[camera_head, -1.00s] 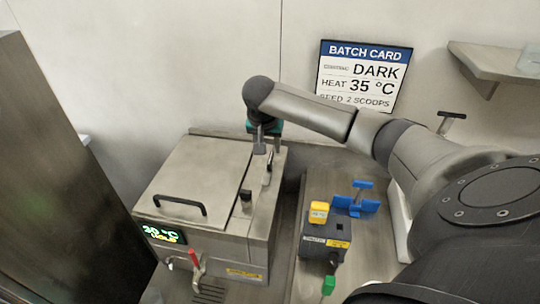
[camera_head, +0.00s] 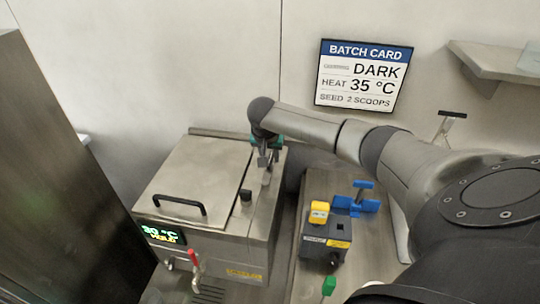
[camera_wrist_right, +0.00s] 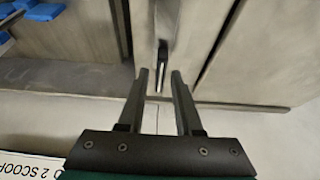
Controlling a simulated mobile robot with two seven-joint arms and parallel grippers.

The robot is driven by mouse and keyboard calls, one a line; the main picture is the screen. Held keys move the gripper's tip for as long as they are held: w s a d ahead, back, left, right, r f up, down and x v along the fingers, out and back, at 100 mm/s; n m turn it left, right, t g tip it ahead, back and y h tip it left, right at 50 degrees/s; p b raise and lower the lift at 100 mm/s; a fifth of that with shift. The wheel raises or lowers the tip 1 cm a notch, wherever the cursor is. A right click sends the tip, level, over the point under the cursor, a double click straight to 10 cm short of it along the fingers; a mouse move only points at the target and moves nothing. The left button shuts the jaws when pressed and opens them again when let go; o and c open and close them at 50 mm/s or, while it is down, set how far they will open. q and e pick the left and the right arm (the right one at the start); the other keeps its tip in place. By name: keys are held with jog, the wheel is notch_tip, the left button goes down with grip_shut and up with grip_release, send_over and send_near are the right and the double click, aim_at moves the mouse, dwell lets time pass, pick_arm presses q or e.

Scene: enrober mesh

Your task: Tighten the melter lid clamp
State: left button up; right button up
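The melter (camera_head: 215,252) is a steel box with a display that seems to read 30 °C HOLD. Its flat lid (camera_head: 200,168) is shut and has a black handle (camera_head: 180,204). A small lever, apparently the lid clamp (camera_head: 266,178), stands on the strip right of the lid. My right gripper (camera_head: 268,163) is over it, pointing down. In the right wrist view the dark clamp lever (camera_wrist_right: 162,58) lies between the open fingertips of my gripper (camera_wrist_right: 160,74), with gaps showing on both sides. My left gripper is out of view.
A black knob (camera_head: 246,195) sits nearby on the melter. A red-handled tap (camera_head: 194,258) is at its front. A dark box with a yellow top (camera_head: 319,212) and a blue part (camera_head: 356,203) stand to the right. A wall shelf (camera_head: 490,62) is at upper right.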

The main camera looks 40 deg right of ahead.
grip_shut()
dwell(1.1)
